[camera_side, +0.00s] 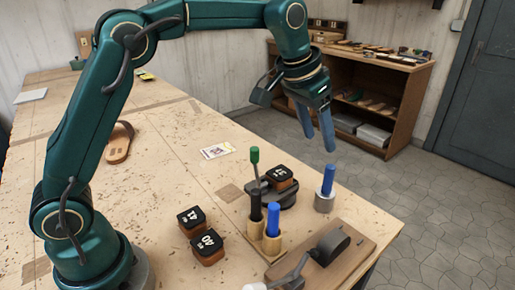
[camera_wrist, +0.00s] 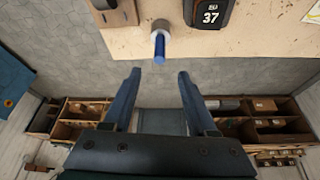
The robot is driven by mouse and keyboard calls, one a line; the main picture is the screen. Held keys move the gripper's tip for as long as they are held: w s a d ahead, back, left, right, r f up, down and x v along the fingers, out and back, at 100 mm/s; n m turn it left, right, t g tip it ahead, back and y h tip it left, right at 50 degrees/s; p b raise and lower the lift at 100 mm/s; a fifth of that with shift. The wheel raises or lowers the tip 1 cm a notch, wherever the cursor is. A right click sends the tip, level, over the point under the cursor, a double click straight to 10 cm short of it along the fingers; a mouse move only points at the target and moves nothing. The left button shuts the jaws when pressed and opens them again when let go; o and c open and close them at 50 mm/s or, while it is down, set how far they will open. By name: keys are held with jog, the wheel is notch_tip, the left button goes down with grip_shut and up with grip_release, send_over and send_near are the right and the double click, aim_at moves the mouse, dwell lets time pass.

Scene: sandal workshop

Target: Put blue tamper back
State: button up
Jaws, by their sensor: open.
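A blue handle (camera_side: 328,180) stands upright on a grey metal cylinder (camera_side: 324,203) near the table's right edge. It looks like the blue tamper, and it also shows in the wrist view (camera_wrist: 160,47), ahead of the fingers. A second blue handle (camera_side: 273,219) stands in a wooden socket beside a black handle (camera_side: 256,204). My gripper (camera_side: 319,143) is open and empty, in the air above the blue handle on the cylinder and apart from it. In the wrist view, the gap between my fingers (camera_wrist: 158,72) shows only floor.
A dark round stand (camera_side: 278,198) with a numbered block and a green-knobbed lever is left of the cylinder. Two numbered blocks (camera_side: 207,246) sit further left. A wooden board with a dark tool (camera_side: 332,245) lies in front. Shelves (camera_side: 405,100) stand behind, beyond the table.

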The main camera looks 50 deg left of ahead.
jog(key=s+a+f+n, duration=0.1)
jog(key=s+a, duration=0.1)
jog(key=s, duration=1)
jog(key=s+a+f+t, duration=0.1)
jog(key=s+a, duration=0.1)
jog(key=s, duration=1)
jog(key=shift+a+f+n+y, duration=0.15)
jog(key=shift+f+n+y, duration=0.15)
jog(key=shift+n+y, duration=0.1)
